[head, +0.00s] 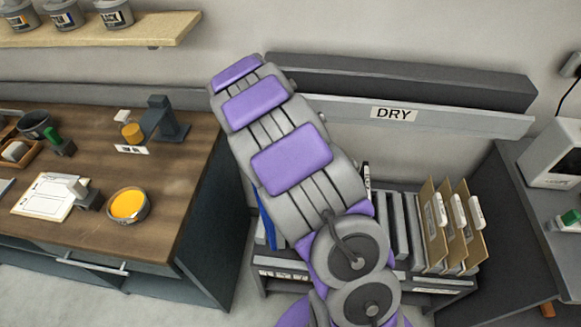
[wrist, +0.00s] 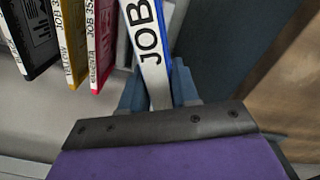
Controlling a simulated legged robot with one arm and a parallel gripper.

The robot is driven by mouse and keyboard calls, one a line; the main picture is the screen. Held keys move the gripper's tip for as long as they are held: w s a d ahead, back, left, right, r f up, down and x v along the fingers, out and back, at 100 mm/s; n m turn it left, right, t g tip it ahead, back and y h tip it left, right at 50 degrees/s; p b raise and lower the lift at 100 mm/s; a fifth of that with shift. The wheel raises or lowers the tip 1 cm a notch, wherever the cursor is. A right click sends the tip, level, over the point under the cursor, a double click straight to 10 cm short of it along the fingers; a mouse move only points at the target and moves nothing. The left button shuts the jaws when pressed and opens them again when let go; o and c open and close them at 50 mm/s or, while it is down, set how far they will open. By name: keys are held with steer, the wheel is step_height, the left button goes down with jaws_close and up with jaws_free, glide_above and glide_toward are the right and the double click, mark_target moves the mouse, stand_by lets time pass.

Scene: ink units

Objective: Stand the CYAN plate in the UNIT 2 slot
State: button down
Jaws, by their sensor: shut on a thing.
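In the wrist view, my gripper (wrist: 157,92) is shut on a plate with a blue edge and a white label reading "JOB", the cyan plate (wrist: 150,50). The plate stands on edge between the two fingers and runs out of the top of the frame. In the head view a blue strip (head: 266,222) shows just left of my arm; my arm hides the gripper there. Black (wrist: 30,35), yellow (wrist: 70,40) and magenta (wrist: 101,40) plates stand to the left of the held plate. No UNIT 2 marking is readable.
A low rack (head: 447,283) under the DRY sign (head: 394,113) holds grey slabs (head: 399,228) and brown folders (head: 437,225). A wooden bench (head: 170,180) at left bears an orange ink pot (head: 128,205) and a clipboard (head: 47,196). A dark cabinet (head: 515,215) stands at right.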

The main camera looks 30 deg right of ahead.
steer(key=w+d+f+m, duration=0.2)
steer(key=d+f+m, duration=0.3)
steer(key=d+f, duration=0.75)
step_height(320, 180, down, 9)
steer(key=b, duration=0.2)
steer(key=shift+w+f, duration=0.15)
steer(key=shift+w, duration=0.05)
steer(key=shift+s+a+f, duration=0.1)
steer(key=shift+a+f, duration=0.1)
steer(key=shift+f, duration=0.15)
stand_by(0.8)
steer(key=c, duration=1)
jaws_free()
steer(key=shift+f, duration=0.1)
steer(key=shift+o, duration=1.2)
